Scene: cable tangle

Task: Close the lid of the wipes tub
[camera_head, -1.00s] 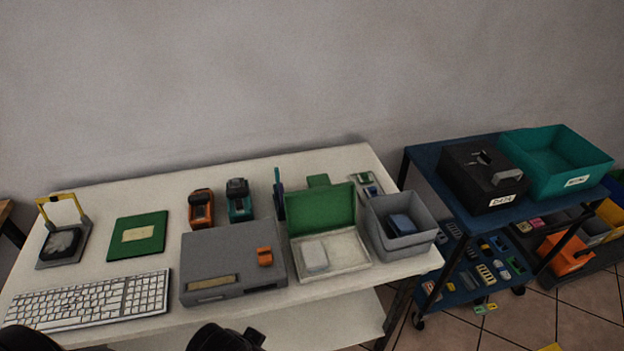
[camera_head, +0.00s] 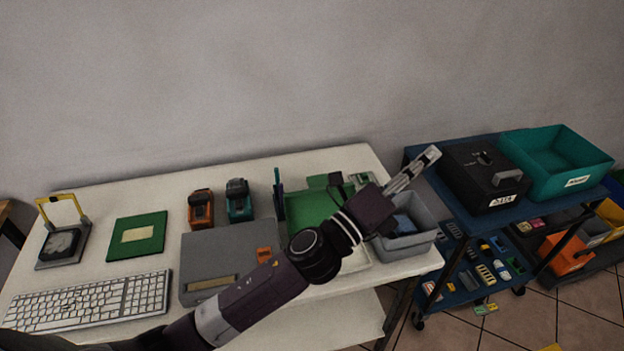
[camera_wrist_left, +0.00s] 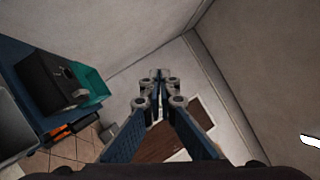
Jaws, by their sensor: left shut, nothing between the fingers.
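The only open-lidded box on the table, which fits the wipes tub, is a shallow white box with a green lid (camera_head: 304,211) raised at its back. My left forearm crosses in front and hides much of the lid and most of the box interior. My left gripper (camera_head: 428,158) is shut and empty, raised above and to the right of the box, over the grey bin's area. It also shows shut in the left wrist view (camera_wrist_left: 158,76), with nothing between its fingers. My right gripper is in neither view.
A grey bin (camera_head: 425,245) with a blue item stands right of the box. A grey device (camera_head: 215,255) stands left of it. A blue cart (camera_head: 430,155) holds a black box (camera_head: 480,175) and a teal bin (camera_head: 560,160). A keyboard (camera_head: 90,303) lies at front left.

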